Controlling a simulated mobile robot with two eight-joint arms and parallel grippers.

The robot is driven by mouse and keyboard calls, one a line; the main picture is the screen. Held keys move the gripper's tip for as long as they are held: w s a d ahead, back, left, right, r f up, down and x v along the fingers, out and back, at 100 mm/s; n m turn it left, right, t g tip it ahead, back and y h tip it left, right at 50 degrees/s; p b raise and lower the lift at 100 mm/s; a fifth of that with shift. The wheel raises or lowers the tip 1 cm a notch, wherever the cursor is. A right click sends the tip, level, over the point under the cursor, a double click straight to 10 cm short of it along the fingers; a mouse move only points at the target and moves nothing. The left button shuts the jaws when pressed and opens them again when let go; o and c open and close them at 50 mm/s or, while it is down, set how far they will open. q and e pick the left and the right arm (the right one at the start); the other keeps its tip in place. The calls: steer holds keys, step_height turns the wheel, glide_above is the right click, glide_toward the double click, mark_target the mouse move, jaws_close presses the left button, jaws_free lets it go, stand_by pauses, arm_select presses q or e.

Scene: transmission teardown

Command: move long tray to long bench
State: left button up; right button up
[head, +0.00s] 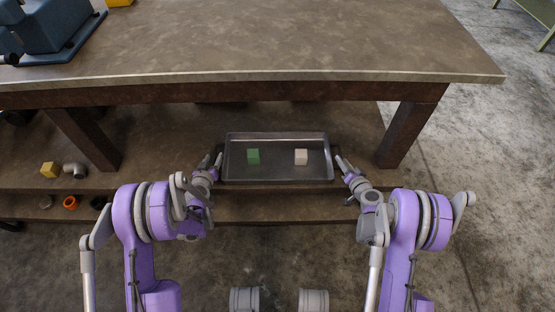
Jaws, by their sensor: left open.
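The long tray (277,170) is a grey metal rectangle with a raised rim. It sits on the lower shelf, below the bench top. A green cube (253,157) lies in its left half and a white cube (301,157) in its right half. My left gripper (212,161) is open beside the tray's left end. My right gripper (344,163) is beside the right end, its fingers apart. Whether either one touches the rim cannot be told. The large brown bench (280,45) has a mostly bare top.
A blue machine (60,32) stands on the bench top at the upper left. Bench legs (405,135) flank the shelf opening on both sides. A yellow cube (49,170), a grey pipe elbow (75,169) and an orange ring (70,203) lie at the left. Concrete floor is clear at the right.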

mark_target(215, 153)
arm_select(q)
steer(key=shift+x, duration=1.55)
arm_select(e)
steer(key=shift+x, duration=1.55)
arm_select(q)
steer(key=c, duration=0.4)
arm_select(e)
steer(key=c, duration=0.4)
arm_select(q)
jaws_close()
arm_select(e)
jaws_close()
arm_select(q)
steer(key=shift+r, duration=0.1)
